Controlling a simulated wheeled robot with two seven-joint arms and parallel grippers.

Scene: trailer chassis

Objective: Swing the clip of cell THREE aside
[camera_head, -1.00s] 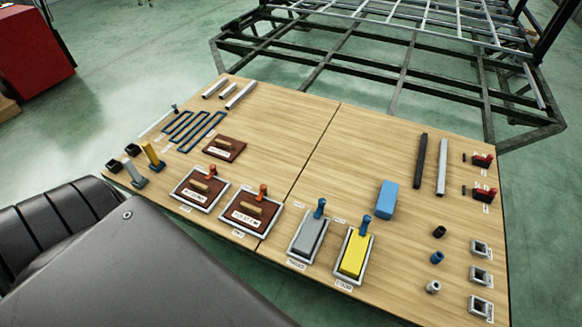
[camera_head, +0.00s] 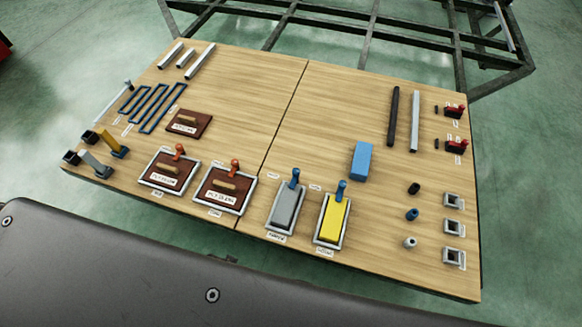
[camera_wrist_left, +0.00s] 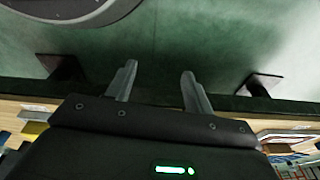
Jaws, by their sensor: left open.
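Framed cells stand along the front of the wooden table in the head view. Their small labels are too blurred to read surely. The third from the left holds a grey block (camera_head: 287,208) in a light frame, with an upright blue clip (camera_head: 295,180) at its far end. Right of it, a yellow block (camera_head: 332,218) has a similar blue clip (camera_head: 342,189). Two brown-topped cells on the left have orange clips (camera_head: 180,151) (camera_head: 235,167). My left gripper (camera_wrist_left: 159,69) is open and empty in the left wrist view, over green floor beside the table edge. My right gripper is not in view.
A blue block (camera_head: 362,160) lies behind the yellow cell. Dark and light bars (camera_head: 393,116) (camera_head: 415,122), red-topped parts (camera_head: 456,147) and square sockets (camera_head: 453,227) are on the right. The table (camera_head: 300,125) is bare behind the grey cell. A metal chassis (camera_head: 350,38) stands beyond.

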